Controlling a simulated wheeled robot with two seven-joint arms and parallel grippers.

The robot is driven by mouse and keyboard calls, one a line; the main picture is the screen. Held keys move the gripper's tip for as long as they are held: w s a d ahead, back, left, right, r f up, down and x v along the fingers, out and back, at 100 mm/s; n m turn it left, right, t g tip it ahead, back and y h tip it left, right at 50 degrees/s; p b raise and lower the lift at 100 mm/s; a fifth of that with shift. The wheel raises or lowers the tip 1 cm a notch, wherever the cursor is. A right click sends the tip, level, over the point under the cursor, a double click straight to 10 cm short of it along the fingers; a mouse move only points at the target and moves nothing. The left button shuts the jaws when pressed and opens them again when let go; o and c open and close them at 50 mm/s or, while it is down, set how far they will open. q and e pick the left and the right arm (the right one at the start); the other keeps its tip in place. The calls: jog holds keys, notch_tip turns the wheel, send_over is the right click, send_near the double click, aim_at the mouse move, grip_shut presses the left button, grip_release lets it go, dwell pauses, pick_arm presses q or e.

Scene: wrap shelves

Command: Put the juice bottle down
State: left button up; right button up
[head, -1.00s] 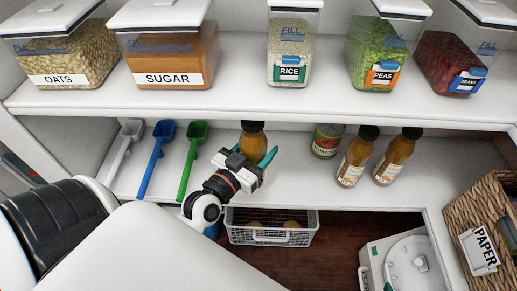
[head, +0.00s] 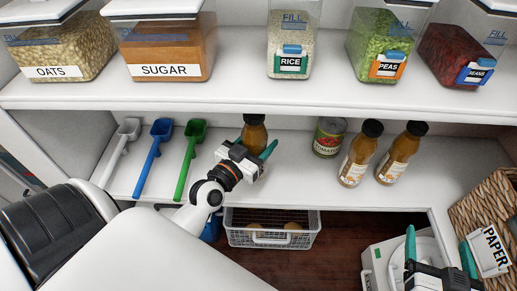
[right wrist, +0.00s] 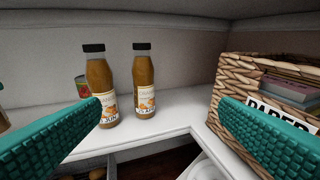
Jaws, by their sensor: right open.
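A juice bottle (head: 254,133) with a dark cap stands upright on the lower shelf or just above it; its base is hidden by my left gripper. My left gripper (head: 254,148) is at this bottle, one teal finger on each side. I cannot tell whether the fingers press on it. Two similar juice bottles stand on the shelf to the right, a nearer one (head: 354,160) and another one (head: 397,160). They also show in the right wrist view, left (right wrist: 100,90) and right (right wrist: 144,85). My right gripper (head: 440,250) is open and empty at the lower right, before the shelf.
A tomato can (head: 329,138) stands left of the two bottles. White, blue and green scoops (head: 190,160) lie at the left. A wire basket (head: 270,236) is below. A wicker basket (head: 480,195) marked PAPER is at the right. Food containers (head: 166,45) line the upper shelf.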

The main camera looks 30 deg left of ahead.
pick_arm(q)
notch_tip(320, 180, down, 3)
jog(key=shift+w+a+r+b, duration=0.1)
jog(key=shift+w+b, duration=0.05)
jog(key=shift+b, duration=0.75)
pick_arm(e)
notch_tip(320, 180, up, 8)
jog(key=a+t+y, duration=0.1)
jog(key=t, duration=0.4)
jog(key=shift+f+t+y, duration=0.15)
jog(key=shift+t+y, duration=0.25)
jog(key=shift+a, duration=0.1)
pick_arm(q)
jog(key=o, duration=1.6)
jog(key=shift+f, duration=0.2)
pick_arm(e)
jog(key=shift+s+r, duration=0.1)
jog(key=shift+r, duration=0.1)
